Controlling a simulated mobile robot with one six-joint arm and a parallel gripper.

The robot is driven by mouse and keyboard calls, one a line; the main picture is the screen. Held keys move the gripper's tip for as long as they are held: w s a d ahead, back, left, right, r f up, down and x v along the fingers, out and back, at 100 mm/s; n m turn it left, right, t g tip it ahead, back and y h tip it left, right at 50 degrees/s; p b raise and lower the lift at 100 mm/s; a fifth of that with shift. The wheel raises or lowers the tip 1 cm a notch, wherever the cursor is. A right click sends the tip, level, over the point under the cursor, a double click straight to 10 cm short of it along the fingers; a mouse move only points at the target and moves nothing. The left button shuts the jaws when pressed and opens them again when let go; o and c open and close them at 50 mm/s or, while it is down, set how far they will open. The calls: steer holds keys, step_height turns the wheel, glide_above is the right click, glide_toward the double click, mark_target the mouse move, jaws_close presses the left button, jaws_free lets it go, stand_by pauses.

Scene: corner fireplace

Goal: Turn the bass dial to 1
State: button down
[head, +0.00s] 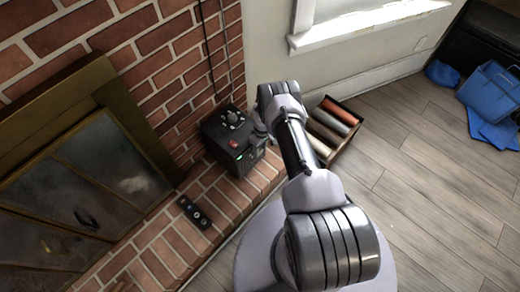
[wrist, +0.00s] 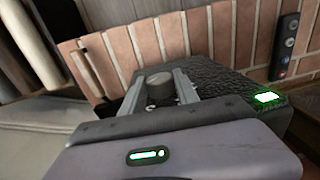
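A black textured box (head: 226,150), apparently the amplifier or speaker, stands on the brick hearth against the brick wall. My gripper (head: 258,132) is at the right side of the box in the head view. In the wrist view my gripper (wrist: 160,91) has its two fingers apart, with a round dark grey dial (wrist: 160,88) between or just beyond the tips. I cannot tell whether they touch it. No dial labels or numbers are legible, so I cannot confirm it is the bass dial.
A green light (wrist: 267,97) glows on the box. A black remote (head: 194,212) lies on the hearth (head: 165,245). A crate of rolls (head: 333,127) stands right of the box.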

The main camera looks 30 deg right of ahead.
steer(key=shift+s+r+h+p, duration=0.15)
steer(key=shift+h+p, duration=0.35)
steer(key=shift+p, duration=0.1)
steer(key=shift+t, duration=0.3)
steer(key=c, duration=0.9)
jaws_free()
step_height(320, 180, up, 17)
steer(key=p, duration=0.8)
steer(key=shift+a, duration=0.4)
